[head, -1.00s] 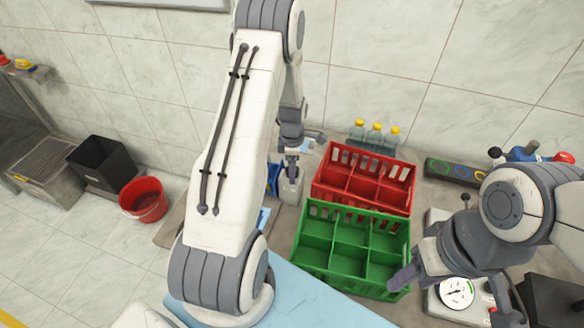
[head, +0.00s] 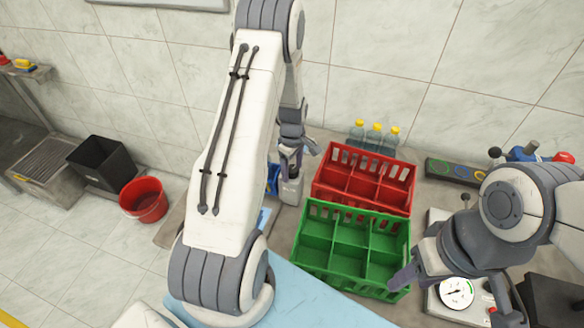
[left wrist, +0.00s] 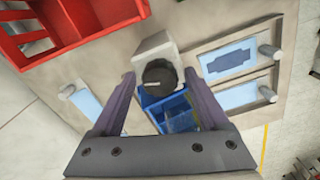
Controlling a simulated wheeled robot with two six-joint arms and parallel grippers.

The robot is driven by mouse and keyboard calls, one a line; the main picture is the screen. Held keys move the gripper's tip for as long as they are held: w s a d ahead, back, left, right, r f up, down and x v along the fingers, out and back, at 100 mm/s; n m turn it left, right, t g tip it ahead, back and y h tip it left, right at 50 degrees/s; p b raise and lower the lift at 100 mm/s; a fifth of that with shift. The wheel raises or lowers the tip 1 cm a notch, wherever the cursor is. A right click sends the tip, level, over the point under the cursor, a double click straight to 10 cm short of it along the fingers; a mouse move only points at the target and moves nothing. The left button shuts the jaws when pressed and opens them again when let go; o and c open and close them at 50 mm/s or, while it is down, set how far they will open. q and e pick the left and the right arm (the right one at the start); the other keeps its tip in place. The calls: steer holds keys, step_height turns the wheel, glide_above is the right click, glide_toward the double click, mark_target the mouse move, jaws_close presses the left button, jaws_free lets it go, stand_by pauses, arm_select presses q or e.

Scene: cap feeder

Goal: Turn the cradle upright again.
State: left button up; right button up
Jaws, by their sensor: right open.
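No part is plainly marked as the cradle. The likeliest is a blue compartmented holder (left wrist: 172,112) beside a white block (left wrist: 152,48) with a round black knob (left wrist: 159,77) in the left wrist view; I cannot tell its tilt. In the head view the white block (head: 290,191) stands left of the crates, and a bit of the blue holder (head: 272,179) shows behind my arm. My left gripper (left wrist: 158,78) is open, its fingers apart on either side of the knob, with no visible contact; it hangs above the block in the head view (head: 291,165). My right gripper (head: 398,284) is open beside the green crate.
A red crate (head: 363,207) and a green crate (head: 350,209) stand right of the block. Bottles with yellow caps (head: 374,134) are behind them. A gauge (head: 456,293) is near my right arm. Pegs (left wrist: 268,92) and pale blue panels (left wrist: 228,56) flank the block.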

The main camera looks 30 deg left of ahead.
mark_target(293, 169)
arm_select(q)
jaws_close()
steer(key=n, duration=0.2)
steer(key=shift+n, duration=0.4)
steer(key=shift+o, duration=1.5)
jaws_free()
steer(key=shift+r+p, duration=2.6)
steer(key=shift+r, duration=0.95)
steer(key=shift+d, duration=0.1)
